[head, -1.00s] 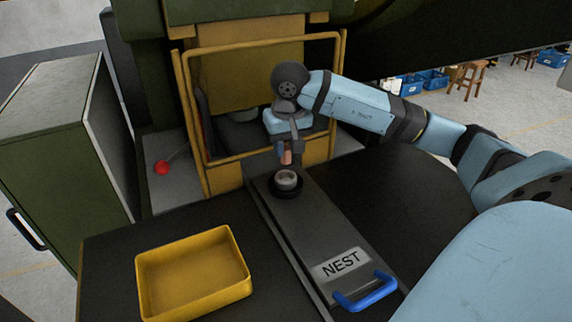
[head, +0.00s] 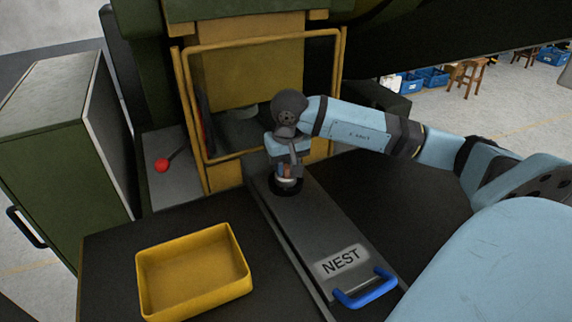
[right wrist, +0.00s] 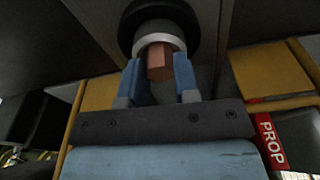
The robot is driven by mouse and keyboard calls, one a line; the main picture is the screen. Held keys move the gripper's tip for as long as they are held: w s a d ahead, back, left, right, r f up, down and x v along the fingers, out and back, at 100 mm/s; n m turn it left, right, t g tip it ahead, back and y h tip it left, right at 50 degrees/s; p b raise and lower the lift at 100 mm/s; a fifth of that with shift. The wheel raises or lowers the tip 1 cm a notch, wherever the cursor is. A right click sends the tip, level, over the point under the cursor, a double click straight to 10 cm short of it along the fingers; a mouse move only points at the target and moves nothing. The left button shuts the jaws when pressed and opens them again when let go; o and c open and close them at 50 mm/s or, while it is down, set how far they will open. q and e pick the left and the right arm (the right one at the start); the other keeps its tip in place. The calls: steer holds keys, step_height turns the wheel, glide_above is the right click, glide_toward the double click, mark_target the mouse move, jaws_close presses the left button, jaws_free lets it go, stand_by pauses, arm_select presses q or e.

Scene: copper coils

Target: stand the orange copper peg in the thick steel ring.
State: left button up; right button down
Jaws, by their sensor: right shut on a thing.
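The orange copper peg (right wrist: 159,62) is held between the blue fingers of my right gripper (right wrist: 160,76), which is shut on it. In the head view my right gripper (head: 288,170) points down over the ring, and only a bit of the peg (head: 287,169) shows. The pale thick steel ring (right wrist: 147,34) sits in a black round seat (right wrist: 134,14). In the head view the ring (head: 287,183) is partly covered by the gripper. The peg's lower end is at the ring's opening; how deep it sits is hidden. My left gripper is out of view.
The seat is on a dark slide plate (head: 310,220) marked NEST, with a blue handle (head: 366,290). A yellow tray (head: 150,300) stands at the left front, empty. A yellow guard frame (head: 181,100) rises behind the gripper. A red-knobbed lever (head: 162,165) is at the left.

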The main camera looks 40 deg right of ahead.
mark_target(288, 184)
steer(key=c, duration=0.9)
jaws_free()
steer(key=shift+f, duration=0.1)
steer(key=shift+o, duration=0.2)
steer(key=shift+r+p, duration=0.45)
steer(key=shift+p, duration=0.05)
steer(key=shift+r, duration=0.4)
step_height(288, 184, up, 11)
steer(key=s+b, duration=0.1)
steer(key=shift+s+a+b, duration=0.2)
steer(key=shift+a+b, duration=0.05)
steer(key=shift+b, duration=0.1)
